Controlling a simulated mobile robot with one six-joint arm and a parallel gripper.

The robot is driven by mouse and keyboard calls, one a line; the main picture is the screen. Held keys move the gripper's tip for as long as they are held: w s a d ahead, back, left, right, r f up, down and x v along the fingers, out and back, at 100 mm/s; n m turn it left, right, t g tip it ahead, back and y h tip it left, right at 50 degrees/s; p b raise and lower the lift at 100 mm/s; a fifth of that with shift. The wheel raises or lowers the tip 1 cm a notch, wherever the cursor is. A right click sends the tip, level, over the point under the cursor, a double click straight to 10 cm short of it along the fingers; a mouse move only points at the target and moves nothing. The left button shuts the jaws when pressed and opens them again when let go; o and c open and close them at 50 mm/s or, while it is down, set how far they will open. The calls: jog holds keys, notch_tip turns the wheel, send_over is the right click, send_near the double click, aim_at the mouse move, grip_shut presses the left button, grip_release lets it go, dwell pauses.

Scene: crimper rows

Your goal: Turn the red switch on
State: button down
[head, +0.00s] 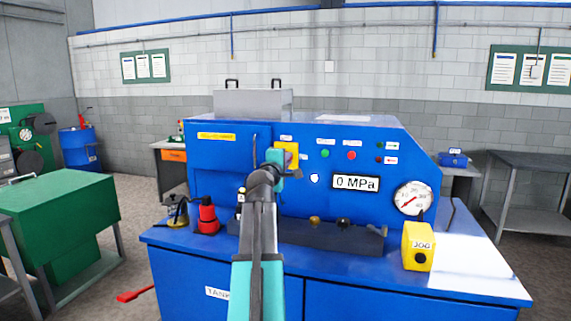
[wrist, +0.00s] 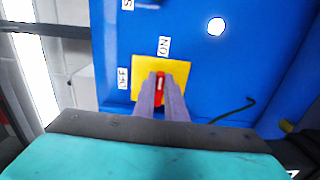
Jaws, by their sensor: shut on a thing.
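The red switch (wrist: 159,84) sits on a square yellow plate (wrist: 179,68) on the front of the blue machine. In the wrist view an ON label (wrist: 164,46) is above the plate and an OFF label (wrist: 123,77) is left of it. The red handle lies lengthwise in line with the ON label. My gripper (wrist: 160,82) is shut on the handle, one finger on each side. In the head view my gripper (head: 282,160) covers the switch, and the yellow plate (head: 292,147) shows behind it.
The machine's panel (head: 230,160) also carries green (head: 325,153) and red (head: 351,155) buttons, a display (head: 356,183) reading 0 MPa and a gauge (head: 412,198). A yellow JOG box (head: 417,240) and a red bottle-like object (head: 208,216) stand on the ledge below.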

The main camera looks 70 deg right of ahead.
jog(key=shift+w+r, duration=0.1)
jog(key=shift+r, duration=0.1)
jog(key=c, duration=1.8)
grip_release()
jog(key=shift+d+f, duration=0.1)
jog(key=shift+d, duration=0.05)
jog(key=shift+f, duration=0.1)
jog(key=s+a+b, duration=0.1)
jog(key=a+b, duration=0.1)
jog(key=a, duration=1.2)
